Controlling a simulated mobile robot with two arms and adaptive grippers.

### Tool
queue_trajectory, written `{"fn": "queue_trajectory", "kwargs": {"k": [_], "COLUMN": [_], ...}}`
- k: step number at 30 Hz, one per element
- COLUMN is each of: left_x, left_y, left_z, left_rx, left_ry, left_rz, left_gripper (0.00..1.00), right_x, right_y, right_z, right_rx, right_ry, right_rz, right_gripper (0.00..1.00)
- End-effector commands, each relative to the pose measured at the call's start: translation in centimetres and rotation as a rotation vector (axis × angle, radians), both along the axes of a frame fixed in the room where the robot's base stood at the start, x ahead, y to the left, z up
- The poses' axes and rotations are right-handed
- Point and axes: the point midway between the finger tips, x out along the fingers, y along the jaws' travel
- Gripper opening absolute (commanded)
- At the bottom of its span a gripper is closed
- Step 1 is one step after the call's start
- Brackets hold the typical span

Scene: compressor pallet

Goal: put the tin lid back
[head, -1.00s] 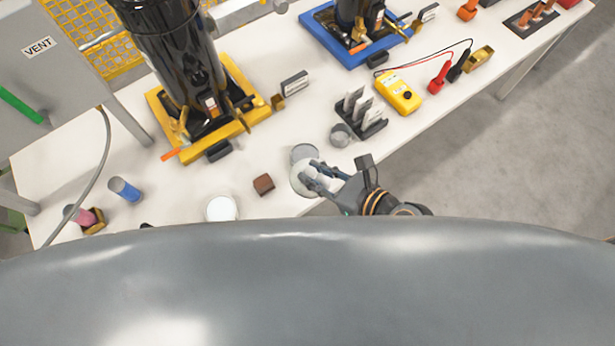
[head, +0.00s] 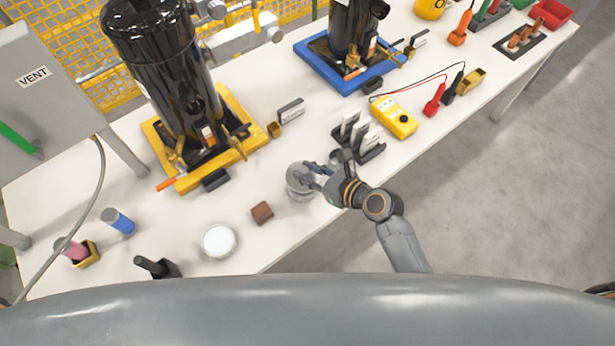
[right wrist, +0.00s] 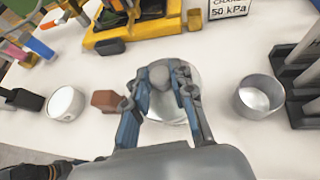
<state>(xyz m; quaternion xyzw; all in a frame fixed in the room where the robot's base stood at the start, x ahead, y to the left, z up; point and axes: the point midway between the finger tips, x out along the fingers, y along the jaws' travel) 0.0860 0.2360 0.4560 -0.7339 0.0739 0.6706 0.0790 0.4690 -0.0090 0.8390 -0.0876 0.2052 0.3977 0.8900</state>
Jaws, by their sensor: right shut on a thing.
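My right gripper (head: 309,174) is shut on the grey knob (right wrist: 162,77) of a round, pale metal lid (right wrist: 170,108). In the head view a short grey tin (head: 300,194) stands on the bench right under the gripper, with the lid at its top. The lid and fingers hide the tin's rim, so I cannot tell whether the lid is seated or just above it. In the right wrist view the lid looks about level and covers what is below. My left gripper is not in view.
An open metal cup (right wrist: 258,97) stands to the right, near a dark rack (head: 368,150). A brown block (head: 262,212) and a round white-topped container (head: 219,241) stand to the left. A yellow-based compressor (head: 172,90) stands behind. The bench's front edge is close.

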Motion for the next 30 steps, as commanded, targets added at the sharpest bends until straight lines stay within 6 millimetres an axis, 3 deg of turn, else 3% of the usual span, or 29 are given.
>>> {"fn": "queue_trajectory", "kwargs": {"k": [9,21,22,24,30], "left_x": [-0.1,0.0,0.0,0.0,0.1], "left_y": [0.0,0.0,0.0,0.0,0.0], "left_z": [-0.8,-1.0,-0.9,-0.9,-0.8], "left_rx": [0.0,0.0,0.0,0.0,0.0], "left_ry": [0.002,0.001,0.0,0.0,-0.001], "left_rz": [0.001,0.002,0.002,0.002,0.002], "left_gripper": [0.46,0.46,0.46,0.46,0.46], "right_x": [0.6,0.6,0.6,0.6,0.6], "right_y": [0.1,0.1,0.1,0.1,0.1], "right_z": [-3.7,-4.2,-4.0,-4.0,-4.0], "right_rx": [-0.003,0.0,-0.001,-0.001,-0.001], "right_ry": [0.001,0.001,0.0,0.0,0.0], "right_rz": [0.0,-0.001,-0.001,-0.001,-0.001], "right_gripper": [0.0,0.0,0.3,0.44,0.47]}}
